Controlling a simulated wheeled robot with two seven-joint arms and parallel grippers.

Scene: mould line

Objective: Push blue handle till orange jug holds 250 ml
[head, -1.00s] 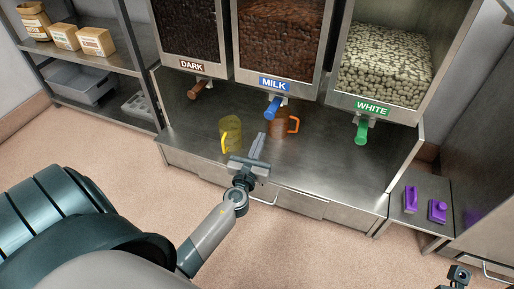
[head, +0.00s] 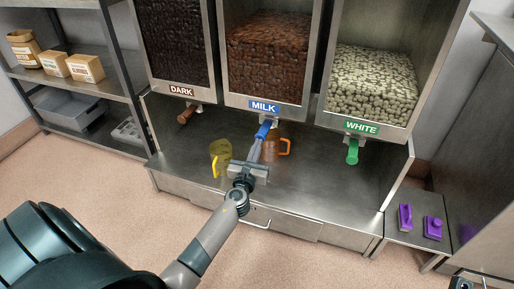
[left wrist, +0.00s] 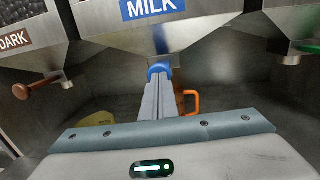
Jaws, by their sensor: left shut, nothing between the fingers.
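The blue handle (head: 263,130) hangs under the MILK bin. My left gripper (head: 254,150) is shut and empty, its fingertips at the blue handle's front end. In the left wrist view the shut fingers (left wrist: 156,95) overlap the lower part of the blue handle (left wrist: 158,70); they look to be touching it. The orange jug (head: 284,147) stands on the steel shelf under the MILK bin, partly hidden behind my gripper. Its orange handle (left wrist: 190,100) shows right of the fingers in the left wrist view. Its contents and level cannot be made out. My right gripper is not clearly in view.
A yellow jug (head: 221,155) stands left of my gripper on the steel shelf (head: 330,190). A brown handle (head: 186,115) and a green handle (head: 352,151) hang under the DARK and WHITE bins. Purple tools (head: 405,217) lie on a side ledge at right.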

